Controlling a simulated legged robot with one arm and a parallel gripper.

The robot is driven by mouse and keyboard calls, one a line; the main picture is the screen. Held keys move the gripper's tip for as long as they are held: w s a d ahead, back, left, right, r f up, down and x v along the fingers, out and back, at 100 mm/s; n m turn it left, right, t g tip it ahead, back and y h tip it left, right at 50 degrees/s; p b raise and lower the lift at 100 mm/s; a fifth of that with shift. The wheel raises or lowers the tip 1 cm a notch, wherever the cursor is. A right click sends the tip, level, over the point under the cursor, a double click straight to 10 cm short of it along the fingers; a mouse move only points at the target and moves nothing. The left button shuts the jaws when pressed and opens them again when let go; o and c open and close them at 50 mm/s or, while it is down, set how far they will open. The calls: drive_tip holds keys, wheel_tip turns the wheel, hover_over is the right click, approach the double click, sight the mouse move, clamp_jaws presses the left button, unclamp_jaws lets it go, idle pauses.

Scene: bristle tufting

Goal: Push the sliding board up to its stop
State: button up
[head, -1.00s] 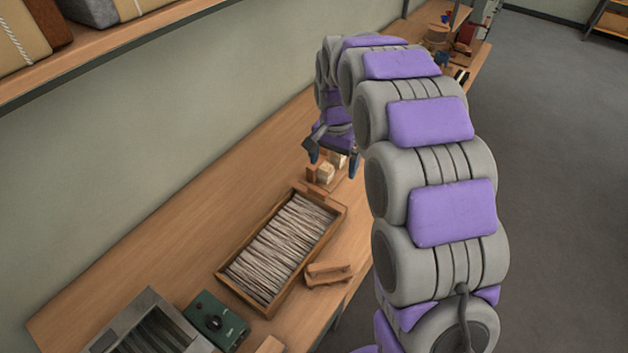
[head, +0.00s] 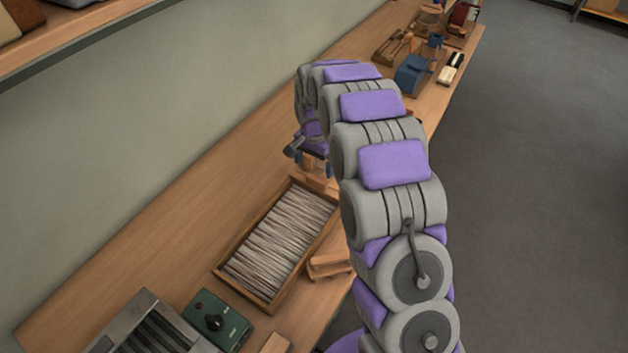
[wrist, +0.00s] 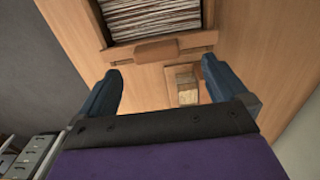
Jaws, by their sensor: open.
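A wooden tray (head: 232,283) filled with pale fibre strips lies on the bench. At its far end is a wooden piece (head: 318,183), probably the sliding board. In the wrist view a wooden block (wrist: 170,51) stands out from the tray's end rail (wrist: 215,40); I cannot tell if it is part of the board. My gripper (head: 311,163) is over the tray's far end. A stop cannot be made out.
Small pale blocks (wrist: 186,88) sit near the right finger. Wooden pieces (head: 330,262) lie right of the tray. A green box (head: 216,320) and a grey metal unit (head: 150,325) are at the near end. A blue object (head: 411,75) and tools stand farther along. The bench left of the tray is clear.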

sight(316, 178)
drive_tip(key=f, duration=0.2)
drive_tip(key=d+f+b, duration=0.1)
drive_tip(key=f, duration=0.3)
drive_tip(key=shift+d+f, duration=0.25)
drive_tip(key=shift+f, duration=0.05)
drive_tip(key=shift+a+f, duration=0.15)
drive_tip(key=shift+f, duration=0.25)
drive_tip(key=shift+a, duration=0.5)
drive_tip(key=shift+d, duration=0.45)
drive_tip(key=c, duration=0.6)
drive_tip(key=shift+a, duration=0.15)
drive_tip(key=c, duration=0.8)
drive_tip(key=s+a+p, duration=0.1)
drive_tip(key=s+a, duration=0.1)
drive_tip(key=s, duration=0.1)
drive_tip(key=s+a+p, duration=0.1)
drive_tip(key=s+a, duration=0.2)
drive_tip(key=s, duration=0.1)
drive_tip(key=s+a, duration=0.2)
drive_tip(key=s, duration=0.2)
drive_tip(key=shift+s+a+r+p, duration=0.1)
drive_tip(key=shift+s+a+p, duration=0.1)
drive_tip(key=shift+a+p, duration=0.15)
drive_tip(key=shift+s, duration=0.2)
